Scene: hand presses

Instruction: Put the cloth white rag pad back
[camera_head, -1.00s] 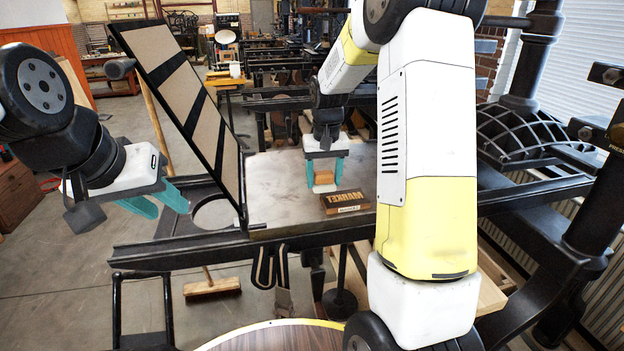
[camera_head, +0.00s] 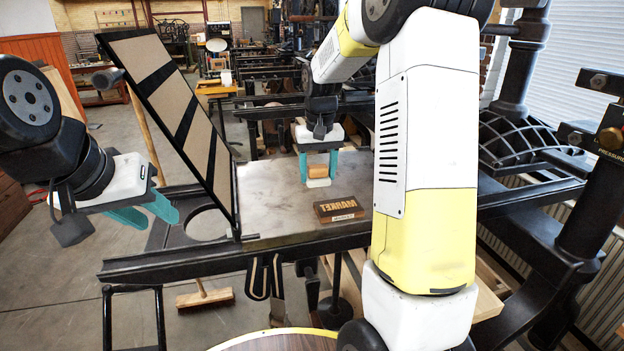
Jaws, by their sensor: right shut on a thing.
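The white rag pad (camera_head: 317,183) is a pale piece under a tan-orange block (camera_head: 317,171) that looks like its grip. It is over the grey metal bed of the press (camera_head: 275,187). My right gripper (camera_head: 318,174) points down with its teal fingers on both sides of the block and is shut on it. I cannot tell whether the pad touches the bed. My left gripper (camera_head: 152,214) is open and empty, left of the raised panel, away from the pad.
A dark block with raised letters (camera_head: 338,208) lies on the bed, nearer than the pad. A slanted framed panel (camera_head: 180,110) stands at the bed's left edge. A round wooden table (camera_head: 275,342) is at the bottom. The bed's left part is clear.

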